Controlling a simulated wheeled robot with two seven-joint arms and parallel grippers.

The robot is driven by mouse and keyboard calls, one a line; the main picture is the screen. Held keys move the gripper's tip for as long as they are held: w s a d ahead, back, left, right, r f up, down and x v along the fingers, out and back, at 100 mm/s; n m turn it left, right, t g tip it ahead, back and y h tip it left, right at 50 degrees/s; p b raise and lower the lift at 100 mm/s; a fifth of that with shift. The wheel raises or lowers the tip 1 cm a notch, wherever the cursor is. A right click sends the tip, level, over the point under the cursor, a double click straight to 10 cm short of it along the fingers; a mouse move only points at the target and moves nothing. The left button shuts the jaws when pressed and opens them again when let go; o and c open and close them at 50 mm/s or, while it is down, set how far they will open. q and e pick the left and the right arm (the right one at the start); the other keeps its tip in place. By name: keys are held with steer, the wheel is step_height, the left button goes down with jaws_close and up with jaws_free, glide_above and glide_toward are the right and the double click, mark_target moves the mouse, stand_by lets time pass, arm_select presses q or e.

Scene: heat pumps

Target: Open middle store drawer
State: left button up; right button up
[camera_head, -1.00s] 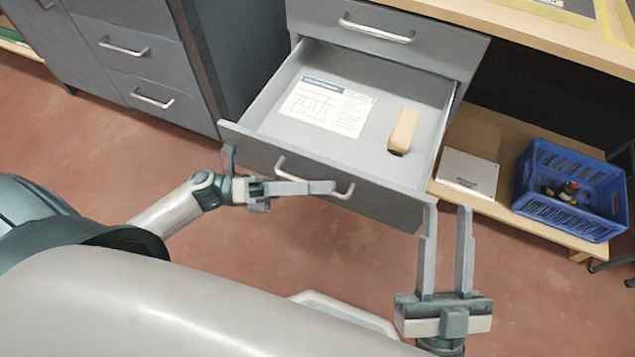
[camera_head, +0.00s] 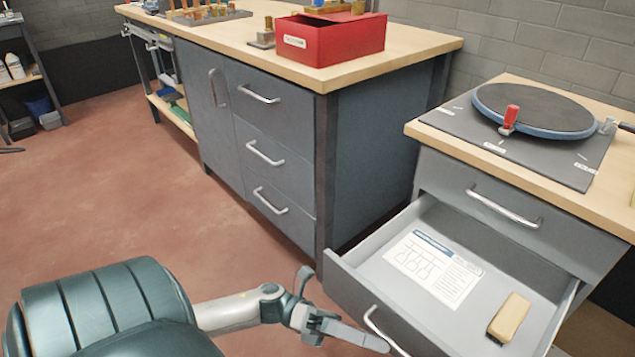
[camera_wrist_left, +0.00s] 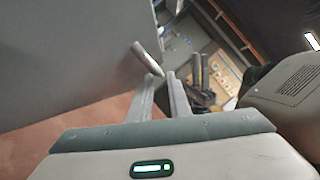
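The left cabinet's three front drawers are shut; its middle drawer (camera_head: 275,150) has a bar handle. On the right cabinet, the drawer (camera_head: 400,285) below the top one stands well open. My left gripper (camera_head: 365,338) is at this open drawer's handle (camera_head: 385,328). In the left wrist view its two fingers (camera_wrist_left: 161,82) have a narrow gap, with the handle bar (camera_wrist_left: 148,60) at their tips; they look shut on it. My right gripper is outside the head view; in the left wrist view it (camera_wrist_left: 202,72) shows small, its fingers apart.
A card (camera_head: 432,268) and a wood-backed block (camera_head: 510,318) lie in the open drawer. A red box (camera_head: 330,40) stands on the left bench, a round turntable (camera_head: 535,108) on the right one. Red floor (camera_head: 130,190) is clear before the left cabinet.

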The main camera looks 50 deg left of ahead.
arm_select(q)
steer(key=v, duration=1.2)
arm_select(e)
steer(key=shift+w+d+r, duration=0.15)
steer(key=shift+r, duration=0.3)
arm_select(q)
steer(key=shift+a, duration=0.1)
arm_select(e)
steer(key=shift+f, duration=0.3)
steer(key=shift+r, duration=0.15)
